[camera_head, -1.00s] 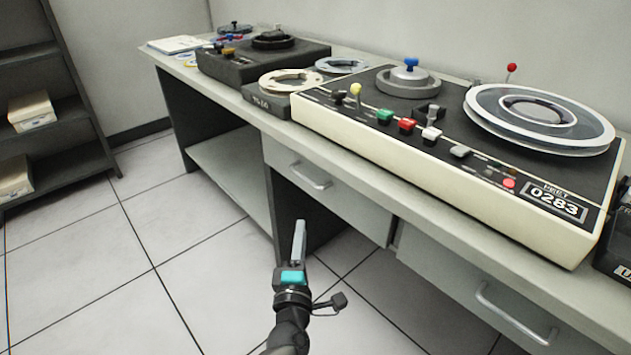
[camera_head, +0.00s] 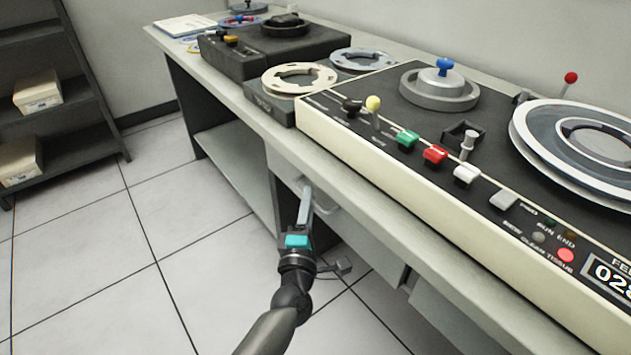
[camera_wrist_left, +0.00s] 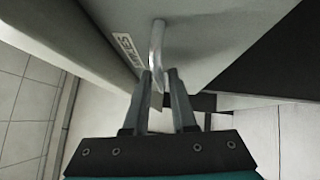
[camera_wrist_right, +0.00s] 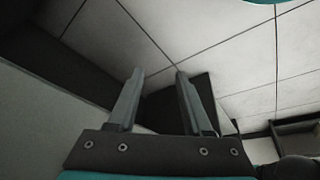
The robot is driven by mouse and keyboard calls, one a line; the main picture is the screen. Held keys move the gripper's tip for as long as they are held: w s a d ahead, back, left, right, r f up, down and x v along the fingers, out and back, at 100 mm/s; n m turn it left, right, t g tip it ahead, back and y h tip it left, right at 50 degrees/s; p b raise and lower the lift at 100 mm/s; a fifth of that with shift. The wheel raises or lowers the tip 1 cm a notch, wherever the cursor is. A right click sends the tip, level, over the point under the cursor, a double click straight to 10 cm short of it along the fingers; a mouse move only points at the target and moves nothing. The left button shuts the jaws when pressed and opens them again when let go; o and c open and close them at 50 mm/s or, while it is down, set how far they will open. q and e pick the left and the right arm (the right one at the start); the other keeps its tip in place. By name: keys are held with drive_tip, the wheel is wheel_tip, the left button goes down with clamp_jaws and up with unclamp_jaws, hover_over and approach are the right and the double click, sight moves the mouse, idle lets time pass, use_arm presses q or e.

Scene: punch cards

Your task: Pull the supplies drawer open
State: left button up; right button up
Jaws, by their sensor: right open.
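The supplies drawer (camera_head: 352,232) sits under the bench top and looks shut in the head view. Its label (camera_wrist_left: 126,50) shows beside the metal bar handle (camera_wrist_left: 157,42) in the left wrist view. My left gripper (camera_head: 306,192) is at this handle. In the left wrist view its fingertips (camera_wrist_left: 160,72) lie around the handle's near part, partly apart; I cannot tell whether they press on it. My right gripper (camera_wrist_right: 159,72) is open and empty in the right wrist view, above the floor; it is not in the head view.
The bench top (camera_head: 226,104) carries a large cream-edged tape console (camera_head: 478,195), a dark tape unit (camera_head: 270,52) and loose reels. A dark shelf (camera_head: 80,140) with boxes stands at the left. The floor (camera_head: 150,240) in front of the bench is clear.

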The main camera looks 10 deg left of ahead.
use_arm(q)
drive_tip(key=shift+w+a+r, duration=0.1)
drive_tip(key=shift+w, duration=0.45)
clamp_jaws()
idle(1.1)
